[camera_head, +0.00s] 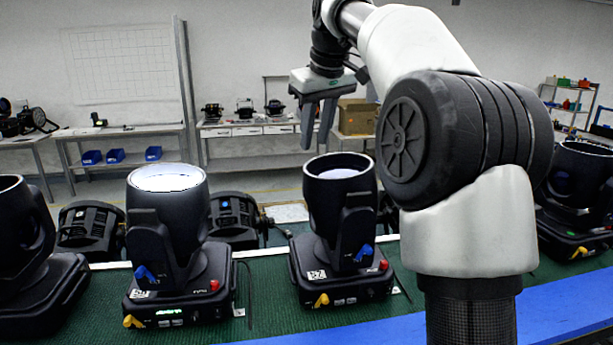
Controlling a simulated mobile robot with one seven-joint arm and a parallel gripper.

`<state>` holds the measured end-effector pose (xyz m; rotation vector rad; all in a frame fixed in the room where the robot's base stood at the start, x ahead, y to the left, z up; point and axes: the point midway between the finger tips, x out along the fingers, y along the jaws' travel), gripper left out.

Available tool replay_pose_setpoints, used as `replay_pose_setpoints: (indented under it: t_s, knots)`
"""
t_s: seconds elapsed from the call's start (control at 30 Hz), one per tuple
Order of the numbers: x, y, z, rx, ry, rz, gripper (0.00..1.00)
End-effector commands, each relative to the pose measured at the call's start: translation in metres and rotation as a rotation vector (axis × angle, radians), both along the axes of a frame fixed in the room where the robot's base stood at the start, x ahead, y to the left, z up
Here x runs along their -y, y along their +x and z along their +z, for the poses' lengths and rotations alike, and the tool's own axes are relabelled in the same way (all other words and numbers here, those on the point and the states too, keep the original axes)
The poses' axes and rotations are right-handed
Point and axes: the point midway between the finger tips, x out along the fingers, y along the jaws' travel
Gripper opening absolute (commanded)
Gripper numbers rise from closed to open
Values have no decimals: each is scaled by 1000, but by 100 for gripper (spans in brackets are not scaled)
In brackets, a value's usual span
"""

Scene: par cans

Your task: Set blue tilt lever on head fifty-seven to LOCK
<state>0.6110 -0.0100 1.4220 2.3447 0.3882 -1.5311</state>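The moving head labelled 57 (340,215) stands upright on the green mat, in the middle of the view. Its number plate (316,275) is on the front of its base. Its blue tilt lever (364,253) is low on the right side of the yoke and slants; its LOCK marking is too small to read. A yellow lever (321,300) and a red knob (383,265) are on the base. My gripper (316,148) hangs above and behind the top of this head in the picture, fingers down and apart, with nothing between them. It is apart from the blue lever.
A similar head (170,225) with a lit top and its own blue lever stands to the left. Another head (35,255) is at the left edge, and one (578,200) at the right. Black lamps (90,228) lie behind. My arm covers the area right of head 57.

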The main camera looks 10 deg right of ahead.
Motion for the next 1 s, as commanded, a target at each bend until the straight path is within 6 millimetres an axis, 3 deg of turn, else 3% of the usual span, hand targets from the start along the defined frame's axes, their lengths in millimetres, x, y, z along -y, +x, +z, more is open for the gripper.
replay_pose_setpoints:
  t_s: [0.2,0.5,0.97,1.0]
  knots:
    - [-3,19,-47,-2,0,-1,26]
    - [-5,39,-92,0,0,-1,26]
    - [-6,44,-102,1,0,-1,26]
    - [-6,44,-102,2,0,-1,19]
